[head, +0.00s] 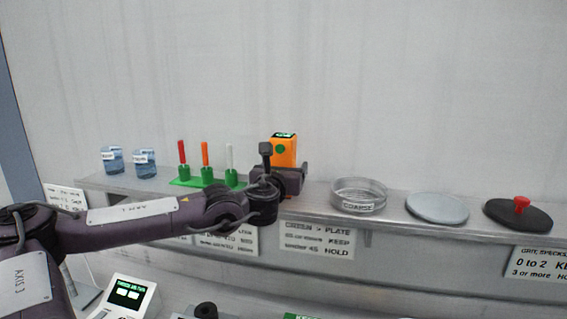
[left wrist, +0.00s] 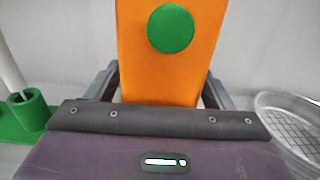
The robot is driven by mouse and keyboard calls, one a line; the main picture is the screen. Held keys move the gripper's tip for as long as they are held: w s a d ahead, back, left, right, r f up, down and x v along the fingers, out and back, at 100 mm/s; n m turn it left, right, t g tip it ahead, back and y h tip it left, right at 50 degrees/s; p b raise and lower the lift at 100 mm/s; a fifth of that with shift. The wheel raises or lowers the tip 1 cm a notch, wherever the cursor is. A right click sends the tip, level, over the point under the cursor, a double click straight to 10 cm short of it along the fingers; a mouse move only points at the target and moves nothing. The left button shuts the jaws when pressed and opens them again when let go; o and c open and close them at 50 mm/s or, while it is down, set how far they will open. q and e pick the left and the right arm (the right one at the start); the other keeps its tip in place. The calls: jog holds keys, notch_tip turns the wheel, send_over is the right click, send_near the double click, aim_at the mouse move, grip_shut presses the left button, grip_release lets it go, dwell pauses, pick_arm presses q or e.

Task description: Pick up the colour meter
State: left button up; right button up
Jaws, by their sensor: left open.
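The colour meter (head: 285,151) is an orange upright box with a dark display on top and a green round button, standing on the metal shelf. In the left wrist view the meter (left wrist: 165,75) fills the middle, its green button facing the camera. My left gripper (head: 290,180) is in front of the meter's lower part and hides it in the head view. In the left wrist view its two fingers (left wrist: 158,88) are open, one on each side of the meter's lower body. Whether they touch it cannot be told. My right gripper is not in view.
On the shelf (head: 313,199), a green rack (head: 208,184) with coloured sticks stands left of the meter and a round mesh sieve (head: 359,194) right of it. Further right are a grey disc (head: 437,208) and a black lid (head: 517,215) with a red knob. Two blue cups (head: 145,164) stand far left.

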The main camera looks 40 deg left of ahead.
pick_arm(q)
jog(key=shift+w+a, duration=0.2)
jog(key=c, duration=1.1)
